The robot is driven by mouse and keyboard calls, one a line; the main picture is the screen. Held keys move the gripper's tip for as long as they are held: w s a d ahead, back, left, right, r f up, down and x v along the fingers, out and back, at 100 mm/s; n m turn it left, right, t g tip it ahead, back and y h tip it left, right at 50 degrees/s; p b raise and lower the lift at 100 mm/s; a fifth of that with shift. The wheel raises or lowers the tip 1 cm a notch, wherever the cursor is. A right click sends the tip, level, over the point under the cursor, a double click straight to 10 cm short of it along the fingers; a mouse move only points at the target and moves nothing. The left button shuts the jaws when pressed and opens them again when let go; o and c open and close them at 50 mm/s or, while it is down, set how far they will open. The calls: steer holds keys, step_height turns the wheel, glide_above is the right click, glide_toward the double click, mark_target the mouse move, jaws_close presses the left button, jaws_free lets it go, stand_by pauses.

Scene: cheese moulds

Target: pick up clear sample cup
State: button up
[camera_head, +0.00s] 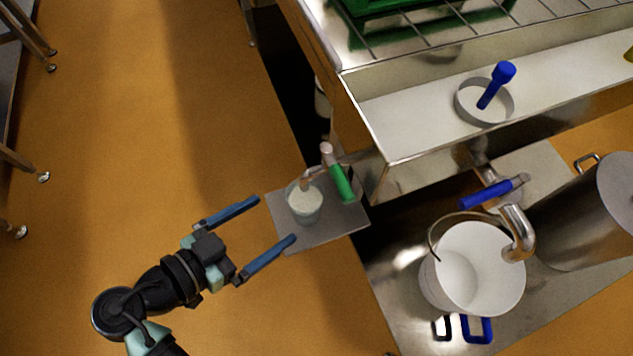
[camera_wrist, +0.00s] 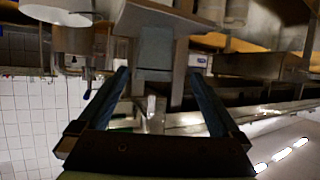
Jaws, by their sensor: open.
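The clear sample cup (camera_head: 304,210) stands upright on a small grey metal shelf (camera_head: 335,228), below a small metal tap with a green handle (camera_head: 340,182). The cup looks partly filled with something pale. My gripper (camera_head: 276,219) is open and empty, its two blue fingers pointing toward the cup from the lower left. The fingertips stop just short of the cup. In the wrist view, which looks upside down, the cup (camera_wrist: 155,48) shows as a grey-blue shape beyond and between the fingertips (camera_wrist: 158,72).
A white bucket (camera_head: 505,290) sits under a blue-handled tap (camera_head: 495,192), beside a steel vessel (camera_head: 580,230).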

steer(key=b, duration=0.1)
glide_toward(316, 195)
steer(key=x, duration=0.4)
steer(key=shift+a+f, duration=0.2)
steer(key=shift+f, duration=0.1)
steer(key=shift+r+b+x, duration=0.1)
steer(key=shift+b+x, duration=0.25)
steer(key=shift+x, duration=1.25)
steer(key=shift+r+b+x, duration=0.15)
steer(key=shift+b+x, duration=0.2)
steer(key=shift+x, duration=1.25)
steer(key=shift+d, duration=0.2)
steer(key=c, duration=1.5)
